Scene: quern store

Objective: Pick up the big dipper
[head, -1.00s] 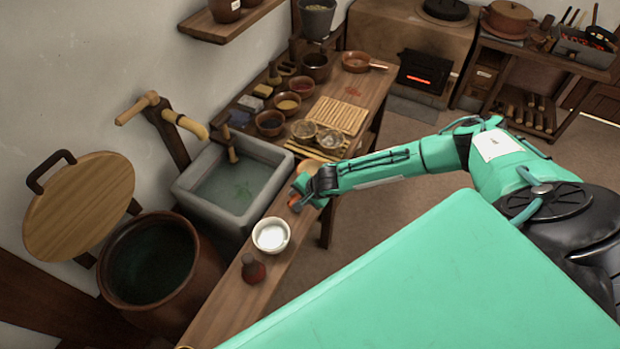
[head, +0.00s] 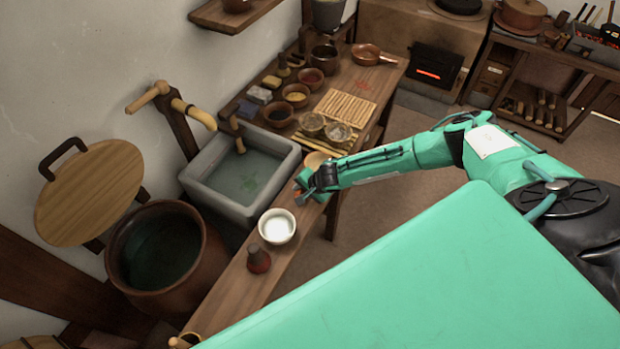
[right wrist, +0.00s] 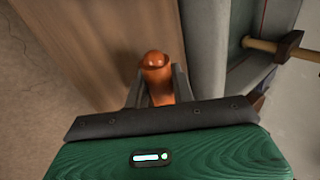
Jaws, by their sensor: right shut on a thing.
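My right gripper (head: 304,188) is shut on the orange-brown, round-ended handle of the big dipper (right wrist: 157,66). In the right wrist view the handle stands between the two fingers (right wrist: 157,88). In the head view the gripper is over the narrow bench, right of the stone sink. A pale tan round bowl shows just beyond the gripper (head: 317,159), seemingly the dipper's bowl; the join is hidden by the gripper. I cannot tell how far the dipper is off the bench. My left gripper is not in view.
A white bowl (head: 277,226) and a small dark red flask (head: 258,260) stand on the bench (head: 232,287) in front of the gripper. The stone sink (head: 213,204) is to the left. Glass bowls (head: 338,132) and a slatted mat (head: 346,108) lie beyond. Open floor is right.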

